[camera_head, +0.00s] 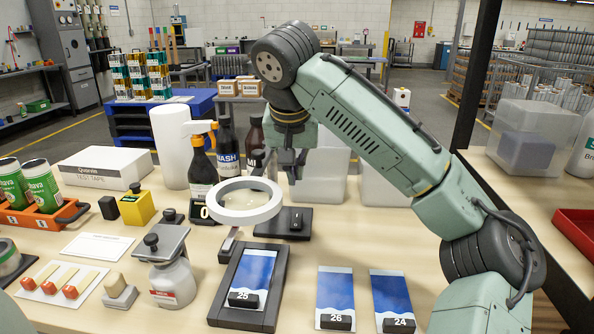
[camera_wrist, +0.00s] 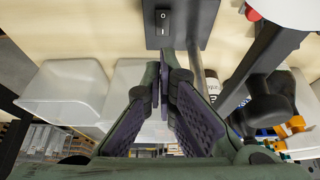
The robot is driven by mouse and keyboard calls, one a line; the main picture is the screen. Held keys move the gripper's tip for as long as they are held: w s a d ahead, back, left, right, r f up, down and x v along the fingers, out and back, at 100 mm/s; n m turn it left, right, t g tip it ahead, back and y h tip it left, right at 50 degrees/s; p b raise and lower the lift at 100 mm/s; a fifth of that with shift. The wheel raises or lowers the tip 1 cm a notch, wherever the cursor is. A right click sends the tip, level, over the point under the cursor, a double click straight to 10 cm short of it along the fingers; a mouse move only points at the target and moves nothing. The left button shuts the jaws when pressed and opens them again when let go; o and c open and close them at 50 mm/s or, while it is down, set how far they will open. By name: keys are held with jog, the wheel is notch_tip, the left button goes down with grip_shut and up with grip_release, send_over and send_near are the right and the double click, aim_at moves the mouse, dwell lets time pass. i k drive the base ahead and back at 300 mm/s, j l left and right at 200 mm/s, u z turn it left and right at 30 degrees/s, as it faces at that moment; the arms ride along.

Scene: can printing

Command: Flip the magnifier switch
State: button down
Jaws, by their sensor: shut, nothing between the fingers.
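The magnifier (camera_head: 233,216) has a white ring-shaped head with a lens, standing over the table in the head view. Its dark base (camera_head: 270,224) lies flat to the right of the ring and bears a small black rocker switch (camera_head: 296,220). In the wrist view the switch (camera_wrist: 163,21) shows at the top on the grey base (camera_wrist: 193,14), with a mark at either end. My gripper (camera_wrist: 167,60) is shut and empty, its fingertips close to the base's edge and just below the switch in the picture. In the head view my gripper (camera_head: 293,172) hangs behind the base; contact cannot be told.
A framed tray (camera_head: 230,283) with a blue card numbered 25 lies in front of the base. Clear bins (camera_head: 325,188) stand behind it. Dark bottles (camera_head: 203,165) and a white cylinder (camera_head: 170,145) stand behind the ring. The magnifier's arm (camera_wrist: 255,65) rises beside my gripper.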

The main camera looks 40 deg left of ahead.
aim_at(296, 222)
jog(key=k+l, duration=0.2)
jog(key=l, duration=0.2)
jog(key=k+l, duration=0.2)
jog(key=l, duration=0.2)
jog(key=k+l, duration=0.2)
jog(key=l, duration=0.25)
